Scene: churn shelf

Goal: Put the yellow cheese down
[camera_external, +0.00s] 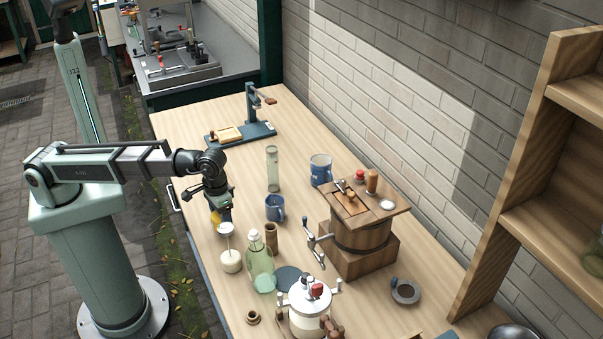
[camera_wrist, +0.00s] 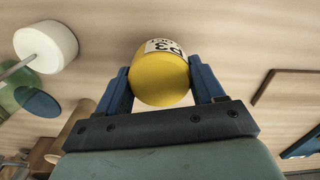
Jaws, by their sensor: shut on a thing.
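The yellow cheese (camera_wrist: 160,80) is a round yellow piece with a white printed label, held between the blue fingers of my gripper (camera_wrist: 163,88) in the wrist view. In the external view, my gripper (camera_external: 219,212) points down over the left side of the wooden table, and a small part of the yellow cheese (camera_external: 216,217) shows at its fingertips. The gripper is shut on the cheese. I cannot tell whether the cheese touches the table.
A wooden churn (camera_external: 360,235) stands right. The wooden table (camera_external: 180,155) is clear left of the blue-based press (camera_external: 240,133).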

